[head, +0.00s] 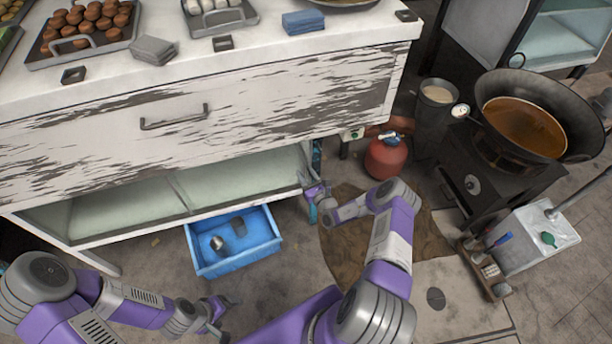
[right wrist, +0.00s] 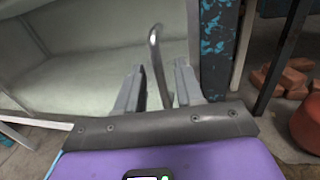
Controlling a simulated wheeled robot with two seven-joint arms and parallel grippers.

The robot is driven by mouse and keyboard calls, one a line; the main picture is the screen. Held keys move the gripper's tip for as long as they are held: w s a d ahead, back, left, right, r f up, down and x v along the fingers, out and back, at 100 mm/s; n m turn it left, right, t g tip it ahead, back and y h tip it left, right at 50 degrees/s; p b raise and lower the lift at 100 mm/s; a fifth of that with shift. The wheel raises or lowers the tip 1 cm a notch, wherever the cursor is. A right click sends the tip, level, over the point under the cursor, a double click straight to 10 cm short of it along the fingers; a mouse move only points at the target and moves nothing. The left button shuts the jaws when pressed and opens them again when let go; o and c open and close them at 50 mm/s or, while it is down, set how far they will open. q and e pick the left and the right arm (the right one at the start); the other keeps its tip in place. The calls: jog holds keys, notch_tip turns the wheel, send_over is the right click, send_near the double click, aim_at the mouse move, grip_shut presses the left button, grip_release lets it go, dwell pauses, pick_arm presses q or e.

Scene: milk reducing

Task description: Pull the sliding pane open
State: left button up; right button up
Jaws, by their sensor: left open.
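The low cabinet under the counter has pale, greenish panes; the right pane (head: 235,182) also shows in the right wrist view (right wrist: 95,65). A thin bent metal handle (right wrist: 155,60) stands out from the pane near its right end. My right gripper (head: 316,195) is in front of that end. In the right wrist view its two fingers (right wrist: 160,88) are apart, one on each side of the handle, with gaps visible between. My left gripper (head: 217,318) is open and empty, low in the head view, away from the pane.
A blue bin (head: 235,262) with small metal cups stands on the floor before the cabinet. A weathered drawer front (head: 200,145) hangs above the panes. A red gas cylinder (head: 386,158) and a stove with a large wok (head: 525,125) stand to the right.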

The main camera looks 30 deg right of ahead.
grip_shut()
dwell(1.4)
